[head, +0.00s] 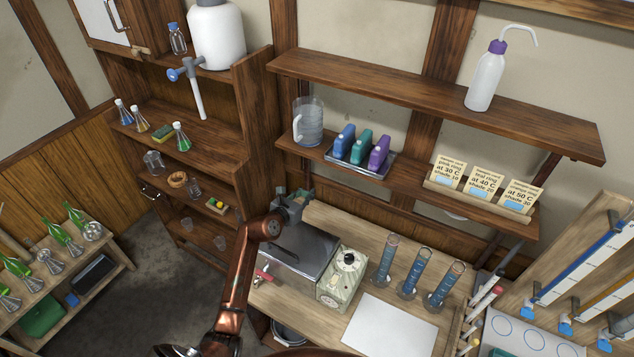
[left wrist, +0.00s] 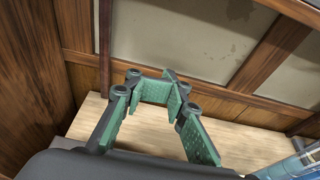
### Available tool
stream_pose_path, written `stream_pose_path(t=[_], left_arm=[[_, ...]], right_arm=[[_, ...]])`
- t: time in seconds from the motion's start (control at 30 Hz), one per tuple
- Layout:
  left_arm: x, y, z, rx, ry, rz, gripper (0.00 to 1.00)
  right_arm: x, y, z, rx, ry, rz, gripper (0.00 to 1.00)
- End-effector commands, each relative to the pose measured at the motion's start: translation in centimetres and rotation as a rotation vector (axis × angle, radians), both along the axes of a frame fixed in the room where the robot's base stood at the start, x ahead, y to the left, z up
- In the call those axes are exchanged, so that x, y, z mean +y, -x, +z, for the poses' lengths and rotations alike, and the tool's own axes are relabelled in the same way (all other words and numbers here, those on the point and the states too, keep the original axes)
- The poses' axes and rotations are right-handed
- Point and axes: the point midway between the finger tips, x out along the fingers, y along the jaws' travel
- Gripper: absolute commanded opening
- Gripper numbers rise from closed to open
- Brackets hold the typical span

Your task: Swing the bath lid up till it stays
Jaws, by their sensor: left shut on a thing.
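The bath (head: 290,262) is a grey metal box with a red tap at its front, on the wooden bench in the head view. Its flat grey top (head: 305,240) shows, and I cannot tell the lid's exact angle. My left gripper (head: 293,202) is at the far left edge of the bath, its arm passing over the left side. In the left wrist view the green fingers (left wrist: 154,88) are drawn together at the tips, above the bench. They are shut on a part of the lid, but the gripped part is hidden. My right gripper is not in view.
A cream control unit (head: 343,282) with a black knob stands against the bath's right side. Several blue-filled cylinders (head: 412,275) and a white sheet (head: 388,325) are farther right. A shelf (head: 400,180) with bottles and cards hangs behind. A wooden rack (head: 220,140) stands at left.

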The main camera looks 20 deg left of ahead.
Motion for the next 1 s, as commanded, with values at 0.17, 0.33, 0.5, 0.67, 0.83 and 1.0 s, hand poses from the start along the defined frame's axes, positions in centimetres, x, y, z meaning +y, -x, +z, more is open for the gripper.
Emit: stream_pose_path(t=[0.17,0.33,0.5,0.67,0.83,1.0], left_arm=[[-0.1,-1.4,0.0,0.0,-0.001,0.0,0.0],[-0.2,-2.7,0.0,0.0,-0.002,-0.001,0.0],[-0.3,-4.0,0.0,-0.001,-0.001,0.0,0.0],[-0.4,-5.2,0.0,-0.001,-0.001,-0.001,0.0],[-0.5,-6.4,-0.1,0.0,0.0,0.0,0.0],[-0.5,-6.8,0.1,0.0,-0.001,0.0,0.0]], right_arm=[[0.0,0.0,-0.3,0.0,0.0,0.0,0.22],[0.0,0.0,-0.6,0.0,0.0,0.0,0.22],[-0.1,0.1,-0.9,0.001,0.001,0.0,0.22],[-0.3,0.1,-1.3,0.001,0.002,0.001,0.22],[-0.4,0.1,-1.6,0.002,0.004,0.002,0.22],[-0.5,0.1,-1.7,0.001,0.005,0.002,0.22]])
